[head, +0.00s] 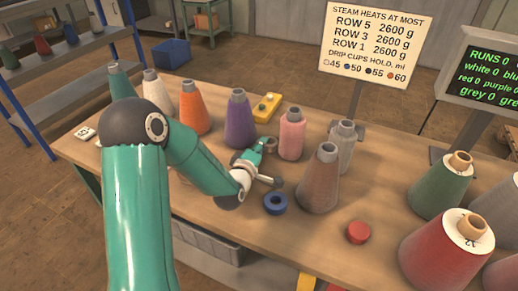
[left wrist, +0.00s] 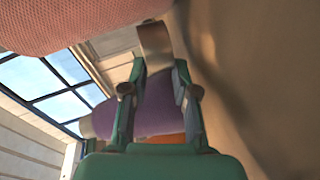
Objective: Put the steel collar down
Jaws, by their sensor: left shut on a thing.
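The steel collar (head: 271,146) is a small grey-brown ring at the tips of my left gripper (head: 258,148). In the left wrist view, the collar (left wrist: 155,48) is a dull metal band between the two fingertips of my left gripper (left wrist: 157,70), which is shut on it. The gripper lies low over the table, between the purple cone and the pink cone. Whether the collar touches the table cannot be told. My right gripper is not in view.
The purple cone (head: 240,122) stands behind the gripper, the pink cone (head: 292,137) to its right. A brown cone (head: 319,182), blue ring (head: 275,203) and red disc (head: 358,232) are nearer. The wooden table (head: 310,245) has free room in front.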

